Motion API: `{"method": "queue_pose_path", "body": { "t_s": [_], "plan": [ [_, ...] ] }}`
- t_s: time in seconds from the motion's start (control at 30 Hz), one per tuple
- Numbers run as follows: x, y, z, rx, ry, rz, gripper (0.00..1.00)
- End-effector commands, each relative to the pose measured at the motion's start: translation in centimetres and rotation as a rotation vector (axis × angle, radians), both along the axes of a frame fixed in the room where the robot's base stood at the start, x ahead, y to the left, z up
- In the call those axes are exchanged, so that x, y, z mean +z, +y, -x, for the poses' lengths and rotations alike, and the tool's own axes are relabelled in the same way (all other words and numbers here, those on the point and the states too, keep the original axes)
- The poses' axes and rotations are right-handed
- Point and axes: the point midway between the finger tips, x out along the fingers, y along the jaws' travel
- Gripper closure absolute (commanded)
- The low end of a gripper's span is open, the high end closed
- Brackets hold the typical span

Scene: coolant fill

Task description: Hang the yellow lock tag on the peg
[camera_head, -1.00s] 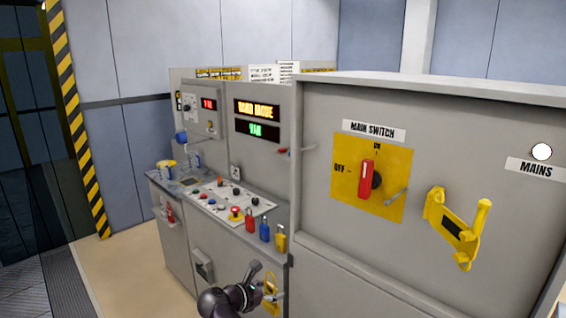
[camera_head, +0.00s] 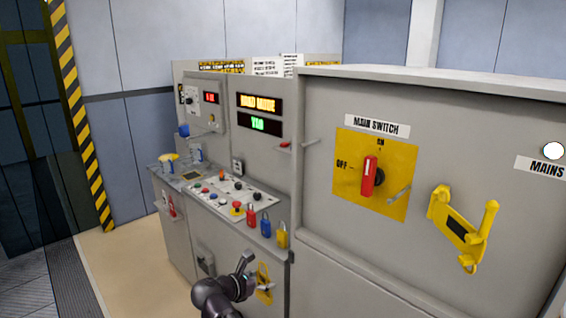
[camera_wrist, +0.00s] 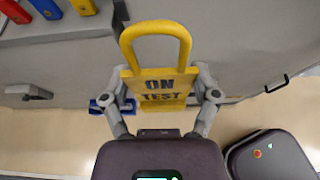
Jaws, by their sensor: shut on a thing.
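The yellow lock tag (camera_head: 264,287) is in my gripper (camera_head: 254,275), low in front of the grey cabinet. The wrist view shows its "ON TEST" plate (camera_wrist: 158,92) between the two fingers of my gripper (camera_wrist: 160,84), with its shackle loop upward in the picture. A grey peg (camera_head: 399,194) sticks out at the lower right of the yellow main switch plate (camera_head: 350,190). Another thin grey peg (camera_head: 311,143) sticks out beside the displays. I cannot tell which peg is meant. The tag is apart from both, lower and to the left.
Red (camera_head: 250,217), blue (camera_head: 265,225) and yellow (camera_head: 282,236) padlocks hang along the console's front edge. The red switch handle (camera_head: 369,176) and a yellow bracket (camera_head: 462,228) project from the right cabinet. The floor (camera_head: 135,265) on the left is clear.

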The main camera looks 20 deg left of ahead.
Motion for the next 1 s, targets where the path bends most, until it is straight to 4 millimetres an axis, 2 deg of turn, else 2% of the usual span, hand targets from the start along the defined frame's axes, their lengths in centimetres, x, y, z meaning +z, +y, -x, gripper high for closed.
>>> {"method": "queue_pose_path", "body": {
  "t_s": [0.27, 1.0],
  "plan": [
    [2.9, -0.2, -0.7, -0.003, 0.0, 0.0, 0.69],
    [15.2, -0.9, -3.8, -0.008, 0.0, 0.0, 0.69]
  ]
}}
